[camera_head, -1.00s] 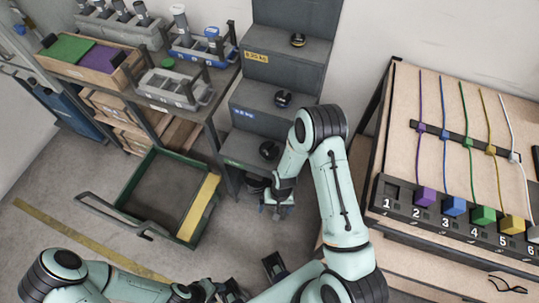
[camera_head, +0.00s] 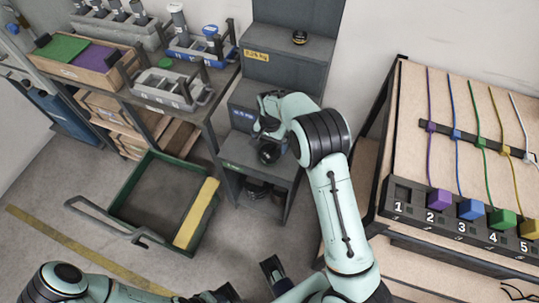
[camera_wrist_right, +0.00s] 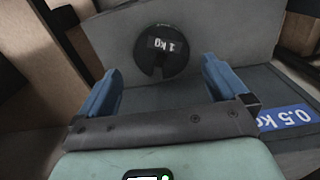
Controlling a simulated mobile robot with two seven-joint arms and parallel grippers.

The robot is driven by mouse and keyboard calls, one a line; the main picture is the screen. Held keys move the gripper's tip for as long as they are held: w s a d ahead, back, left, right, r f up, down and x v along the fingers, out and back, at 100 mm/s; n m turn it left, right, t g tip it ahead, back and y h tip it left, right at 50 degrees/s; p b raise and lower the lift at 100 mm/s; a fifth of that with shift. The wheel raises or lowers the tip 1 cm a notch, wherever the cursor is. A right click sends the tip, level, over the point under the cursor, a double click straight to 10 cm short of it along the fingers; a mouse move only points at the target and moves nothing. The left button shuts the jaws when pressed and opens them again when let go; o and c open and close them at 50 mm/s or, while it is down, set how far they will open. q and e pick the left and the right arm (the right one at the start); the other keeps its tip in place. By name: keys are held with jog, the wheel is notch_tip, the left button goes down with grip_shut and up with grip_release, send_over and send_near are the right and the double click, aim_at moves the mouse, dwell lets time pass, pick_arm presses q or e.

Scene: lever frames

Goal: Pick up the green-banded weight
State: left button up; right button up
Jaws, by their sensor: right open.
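A dark round weight (camera_head: 270,152) sits on the lowest step of the grey stepped stand, the step with a green label. Its band colour is not clear in the head view. In the right wrist view a black round weight (camera_wrist_right: 161,52) marked 1 kg, with a notch, lies ahead of the fingers; no green band is visible. My right gripper (camera_head: 264,124) is open and empty, just above this weight; its blue fingertips (camera_wrist_right: 158,72) are spread on either side, apart from it. My left gripper (camera_head: 228,293) is partly cut off at the bottom edge.
A blue 0.5 kg label (camera_wrist_right: 287,117) is close to my right gripper. A green-rimmed cart (camera_head: 125,185) stands left; a cable board (camera_head: 402,110) stands right.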

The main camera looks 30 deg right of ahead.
aim_at(270, 152)
notch_tip(270, 152, down, 7)
jog(key=shift+w+r, duration=0.1)
jog(key=shift+r, duration=0.1)
jog(key=c, duration=1.6)
jog(key=shift+r, duration=0.15)
jog(key=shift+c, duration=0.8)
jog(key=shift+w, duration=0.1)
